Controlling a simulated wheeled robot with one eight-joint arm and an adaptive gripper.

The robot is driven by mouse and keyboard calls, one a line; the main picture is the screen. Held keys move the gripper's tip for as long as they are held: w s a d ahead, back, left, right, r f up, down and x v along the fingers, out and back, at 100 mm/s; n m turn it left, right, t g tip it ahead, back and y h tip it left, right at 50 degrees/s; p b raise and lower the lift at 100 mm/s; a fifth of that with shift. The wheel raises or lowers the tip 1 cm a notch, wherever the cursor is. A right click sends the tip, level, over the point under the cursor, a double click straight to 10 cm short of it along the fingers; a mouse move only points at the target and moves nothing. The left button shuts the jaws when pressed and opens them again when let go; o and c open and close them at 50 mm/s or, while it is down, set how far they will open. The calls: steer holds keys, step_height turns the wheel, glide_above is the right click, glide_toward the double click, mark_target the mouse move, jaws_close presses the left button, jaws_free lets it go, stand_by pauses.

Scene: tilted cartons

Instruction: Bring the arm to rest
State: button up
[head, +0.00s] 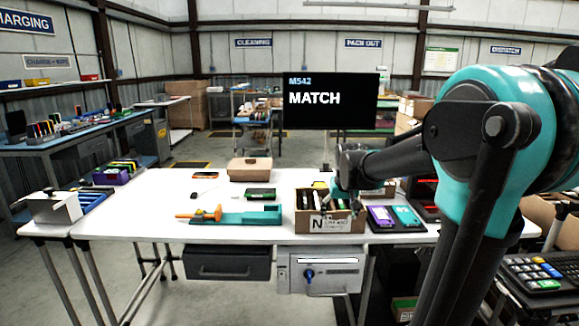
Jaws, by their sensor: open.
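My teal and black arm reaches in from the right side of the head view, over the right part of the white table (150,205). My gripper (338,192) is open, at or just above the right end of an open cardboard carton (330,226) marked N. The carton holds several dark and light upright items. The fingertips are small and partly lost against the carton, so I cannot tell whether they touch anything.
Purple and teal devices (394,217) lie right of the carton. A teal fixture with an orange tool (236,216) lies to its left. A closed brown box (250,169) stands behind. A screen (331,101) reads MATCH. The table's left part is mostly clear.

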steer(key=s+d+f, duration=0.1)
steer(key=s+f, duration=0.6)
steer(key=s, duration=0.4)
steer(key=s+d+f, duration=0.1)
steer(key=s+f, duration=0.6)
steer(key=s, duration=0.5)
steer(key=shift+d+f, duration=0.3)
steer(key=shift+d, duration=0.05)
